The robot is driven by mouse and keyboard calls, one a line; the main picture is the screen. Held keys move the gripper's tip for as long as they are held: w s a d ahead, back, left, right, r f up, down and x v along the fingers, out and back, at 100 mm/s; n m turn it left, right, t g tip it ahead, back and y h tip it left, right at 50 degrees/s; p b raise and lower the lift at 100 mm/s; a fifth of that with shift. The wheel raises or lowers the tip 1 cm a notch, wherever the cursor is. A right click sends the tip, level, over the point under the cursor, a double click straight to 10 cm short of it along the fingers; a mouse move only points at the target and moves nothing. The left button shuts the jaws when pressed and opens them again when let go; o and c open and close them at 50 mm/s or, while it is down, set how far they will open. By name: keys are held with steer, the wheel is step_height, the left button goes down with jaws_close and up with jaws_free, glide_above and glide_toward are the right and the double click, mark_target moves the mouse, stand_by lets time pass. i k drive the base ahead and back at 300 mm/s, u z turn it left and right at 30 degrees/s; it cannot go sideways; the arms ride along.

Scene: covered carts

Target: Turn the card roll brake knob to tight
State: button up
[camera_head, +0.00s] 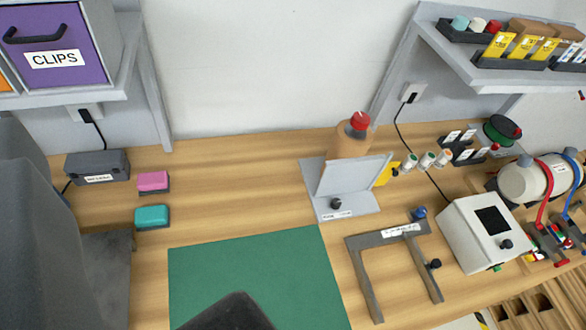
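I cannot tell for sure which knob is the card roll brake knob, as the small labels are not readable. A grey U-shaped frame (362,278) lies on the bench at centre right. It has a black knob (435,264) on its right leg and a blue knob (419,212) by its far corner. Another black knob (336,203) sits on a grey angled stand (345,178). A white box (465,235) with a dark screen carries a third black knob (506,244). Of my gripper (236,314), only a dark blunt part seems to show at the bottom edge, apart from all knobs.
A green mat (250,275) lies flat in front. A bottle with a red cap (359,122) stands behind the stand. Pink (153,181) and teal (152,216) blocks lie left. Shelves overhang both back corners. Cylinders with red and blue tubes (540,178) crowd the right.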

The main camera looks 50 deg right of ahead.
mark_target(336, 203)
steer(key=u, duration=1.15)
steer(key=k, duration=1.05)
steer(key=z, duration=1.45)
steer(key=i, duration=0.95)
